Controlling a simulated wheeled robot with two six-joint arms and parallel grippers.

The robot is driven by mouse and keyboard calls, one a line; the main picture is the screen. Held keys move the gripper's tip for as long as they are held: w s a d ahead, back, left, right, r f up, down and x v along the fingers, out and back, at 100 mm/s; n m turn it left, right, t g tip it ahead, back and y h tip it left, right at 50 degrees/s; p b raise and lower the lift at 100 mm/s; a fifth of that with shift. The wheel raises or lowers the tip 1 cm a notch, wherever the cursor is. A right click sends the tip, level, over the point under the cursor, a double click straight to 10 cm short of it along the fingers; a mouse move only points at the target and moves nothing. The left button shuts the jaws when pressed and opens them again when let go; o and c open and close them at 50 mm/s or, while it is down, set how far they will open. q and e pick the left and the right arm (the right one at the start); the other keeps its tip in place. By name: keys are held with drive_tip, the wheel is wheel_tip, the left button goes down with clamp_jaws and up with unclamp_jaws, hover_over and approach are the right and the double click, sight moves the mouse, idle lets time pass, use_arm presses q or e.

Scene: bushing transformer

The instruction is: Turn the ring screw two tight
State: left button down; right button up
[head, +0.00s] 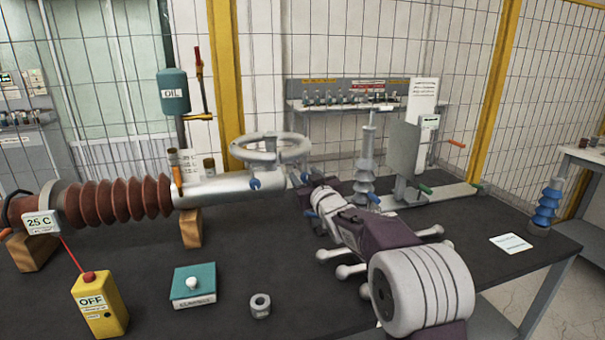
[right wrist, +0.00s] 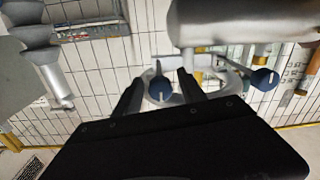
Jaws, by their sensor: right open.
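The bushing's pale metal body (head: 225,188) lies across the table with a pale ring (head: 270,146) on it. One blue ring screw (head: 254,183) shows on the near side. My right gripper (head: 297,180) is at the body's right end. In the right wrist view, my right gripper (right wrist: 160,92) is open, with a blue ring screw (right wrist: 161,90) between its dark fingers and no clear contact. A second blue screw (right wrist: 264,79) shows farther right, outside the fingers. I cannot tell which screw is number two. My left gripper is not in view.
A brown ribbed insulator (head: 118,202) extends left from the body. A grey ribbed post (head: 364,165) and a stand (head: 403,160) are behind my right arm.

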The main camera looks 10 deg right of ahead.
sight(300, 170)
drive_tip(key=shift+w+a, duration=0.1)
drive_tip(key=shift+w, duration=1)
clamp_jaws()
